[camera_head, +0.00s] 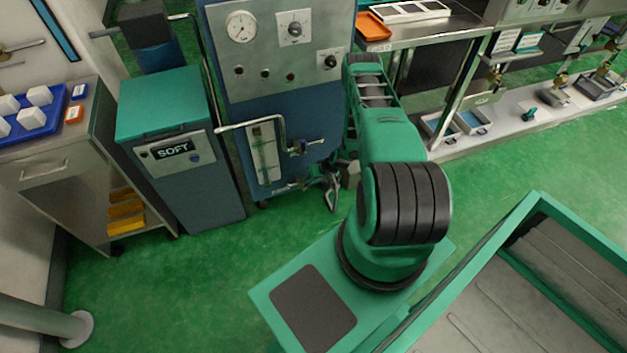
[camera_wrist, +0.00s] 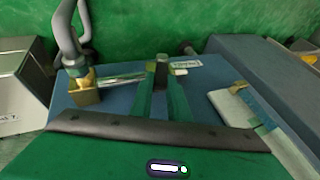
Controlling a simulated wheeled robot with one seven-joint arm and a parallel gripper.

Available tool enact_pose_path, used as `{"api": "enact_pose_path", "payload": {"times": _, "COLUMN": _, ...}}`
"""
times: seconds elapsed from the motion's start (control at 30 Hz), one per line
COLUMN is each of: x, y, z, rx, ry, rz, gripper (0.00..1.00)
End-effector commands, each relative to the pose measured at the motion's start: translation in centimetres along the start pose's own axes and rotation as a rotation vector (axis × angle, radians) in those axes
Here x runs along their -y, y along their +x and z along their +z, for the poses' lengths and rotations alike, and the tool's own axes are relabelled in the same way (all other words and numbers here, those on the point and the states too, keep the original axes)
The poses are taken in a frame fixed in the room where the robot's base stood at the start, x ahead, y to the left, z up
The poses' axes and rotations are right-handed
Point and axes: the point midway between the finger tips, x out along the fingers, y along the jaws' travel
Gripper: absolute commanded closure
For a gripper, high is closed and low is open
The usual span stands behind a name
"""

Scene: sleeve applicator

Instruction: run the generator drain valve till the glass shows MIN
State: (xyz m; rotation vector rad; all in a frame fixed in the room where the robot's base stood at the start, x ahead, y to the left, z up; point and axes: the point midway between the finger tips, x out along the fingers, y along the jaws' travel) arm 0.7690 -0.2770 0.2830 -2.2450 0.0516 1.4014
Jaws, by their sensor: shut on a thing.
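The generator is the blue cabinet (camera_head: 230,95) with a steel gauge panel. Its sight glass (camera_head: 264,155) stands upright on the lower front; the level and the MIN mark are too small to read. My gripper (camera_head: 331,188) is low at the cabinet's right front. In the wrist view my fingers (camera_wrist: 161,70) are shut together on a dark valve handle, mostly hidden between them. A steel rod (camera_wrist: 120,80) runs from there toward a brass fitting (camera_wrist: 85,84). The sight-glass plate (camera_wrist: 250,115) is at the right.
The SOFT water unit (camera_head: 180,165) stands close on the left. A steel bench (camera_head: 440,38) and low shelf lie to the right. Green floor in front is clear.

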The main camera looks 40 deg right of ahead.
Motion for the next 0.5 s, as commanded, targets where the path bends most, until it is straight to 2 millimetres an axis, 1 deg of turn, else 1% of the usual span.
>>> {"api": "enact_pose_path", "payload": {"times": 0.03, "x": -0.02, "y": 0.04, "z": 0.28, "rx": 0.005, "ry": 0.001, "rz": 0.0, "gripper": 1.0}}
{"api": "enact_pose_path", "payload": {"times": 0.2, "x": 0.0, "y": 0.04, "z": 0.27, "rx": 0.005, "ry": 0.0, "rz": 0.001, "gripper": 1.0}}
{"api": "enact_pose_path", "payload": {"times": 0.23, "x": 0.01, "y": 0.05, "z": 0.27, "rx": 0.005, "ry": 0.0, "rz": 0.001, "gripper": 0.77}}
{"api": "enact_pose_path", "payload": {"times": 0.27, "x": 0.02, "y": 0.05, "z": 0.26, "rx": 0.005, "ry": 0.0, "rz": 0.001, "gripper": 0.7}}
{"api": "enact_pose_path", "payload": {"times": 0.3, "x": 0.04, "y": 0.05, "z": 0.23, "rx": 0.004, "ry": -0.001, "rz": 0.001, "gripper": 0.66}}
{"api": "enact_pose_path", "payload": {"times": 0.5, "x": 0.12, "y": 0.04, "z": 0.12, "rx": 0.003, "ry": -0.001, "rz": 0.001, "gripper": 0.66}}
